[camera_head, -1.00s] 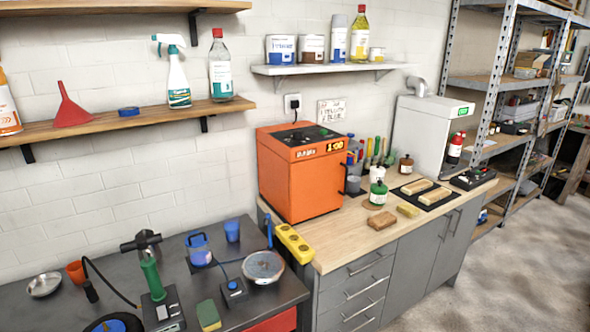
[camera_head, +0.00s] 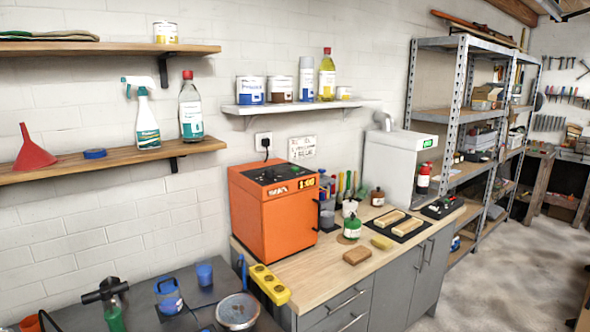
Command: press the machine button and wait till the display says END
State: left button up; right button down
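An orange box-shaped machine (camera_head: 265,218) stands at the left end of the wooden worktop. Its small display (camera_head: 306,183) shows lit yellow characters that look like 1:00. A dark control panel (camera_head: 275,173) covers its top; I cannot make out a single button there. A pale grey machine (camera_head: 392,165) stands further back on the worktop. It has a small green display (camera_head: 428,143) that is too small to read with certainty. Neither of my grippers is in view.
The wooden worktop (camera_head: 330,285) carries a yellow power strip (camera_head: 268,284), a brown block (camera_head: 357,256), a green bottle (camera_head: 352,227) and a black tray (camera_head: 410,228). A dark bench is at lower left. Metal shelving (camera_head: 459,95) stands at right, with open floor (camera_head: 500,280) in front.

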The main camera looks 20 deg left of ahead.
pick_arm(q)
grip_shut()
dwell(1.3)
